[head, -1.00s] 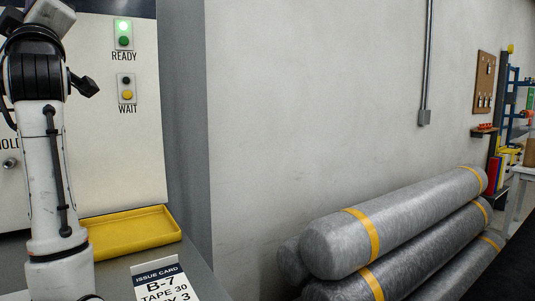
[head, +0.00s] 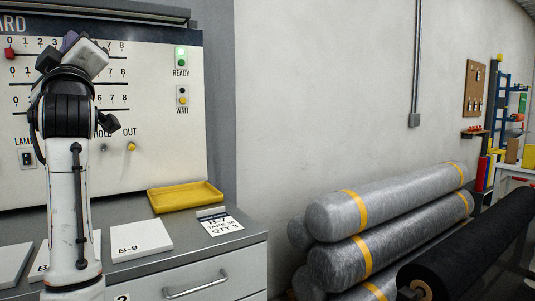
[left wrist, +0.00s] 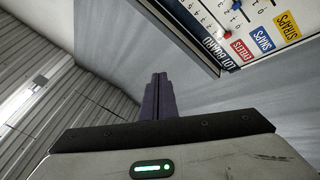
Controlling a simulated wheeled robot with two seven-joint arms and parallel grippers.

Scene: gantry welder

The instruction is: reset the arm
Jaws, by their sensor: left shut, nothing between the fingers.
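My left arm stands upright at the left of the head view, in front of the white board. Its gripper (head: 68,41) is at the top of the arm, partly hidden behind the wrist. In the left wrist view the two purple fingers (left wrist: 158,97) are together, with nothing between them. They point up past the edge of the lot board (left wrist: 240,30). My right gripper is in neither view.
A grey bench (head: 200,261) carries a yellow tray (head: 186,196), an issue card (head: 220,224) and a B-9 card (head: 141,238). Wrapped grey rolls (head: 400,207) are stacked along the wall at right. A black roll (head: 470,250) lies at lower right.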

